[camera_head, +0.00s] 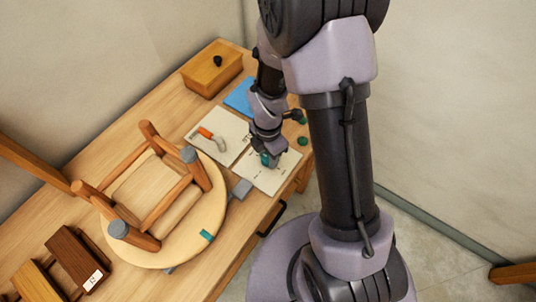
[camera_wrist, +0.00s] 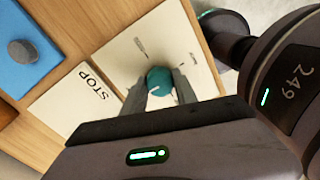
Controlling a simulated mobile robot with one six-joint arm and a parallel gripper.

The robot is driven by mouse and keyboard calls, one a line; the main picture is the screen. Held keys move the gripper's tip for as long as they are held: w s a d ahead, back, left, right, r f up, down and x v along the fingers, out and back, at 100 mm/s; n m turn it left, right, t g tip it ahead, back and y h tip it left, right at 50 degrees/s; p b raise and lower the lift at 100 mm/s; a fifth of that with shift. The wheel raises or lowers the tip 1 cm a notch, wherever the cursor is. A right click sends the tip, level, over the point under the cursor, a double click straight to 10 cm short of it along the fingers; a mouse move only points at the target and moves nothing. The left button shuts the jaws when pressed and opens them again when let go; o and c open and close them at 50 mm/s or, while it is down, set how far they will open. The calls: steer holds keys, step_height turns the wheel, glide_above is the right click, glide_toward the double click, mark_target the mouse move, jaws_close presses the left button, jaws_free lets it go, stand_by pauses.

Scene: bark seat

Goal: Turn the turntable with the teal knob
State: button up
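The round pale wood turntable (camera_head: 185,255) lies on the bench with a teal mark (camera_head: 207,236) at its front right rim. An upturned wooden stool (camera_head: 165,190) with grey-tipped legs rests on it. The teal knob (camera_wrist: 159,80) stands on a white panel (camera_wrist: 130,45) with small lettering too blurred to read. My gripper (camera_wrist: 158,86) reaches down over that panel, its two fingers on either side of the knob and seeming to touch it. In the head view my gripper (camera_head: 268,158) hides most of the knob.
A neighbouring white panel (camera_wrist: 72,100) reads STOP and bears an orange-ended lever (camera_head: 208,134). A blue panel (camera_head: 238,98) with a dark knob (camera_wrist: 22,52) lies beyond. A wooden box (camera_head: 212,72) stands at the back; dark and light wood blocks (camera_head: 75,255) lie front left.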

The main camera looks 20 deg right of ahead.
jaws_close()
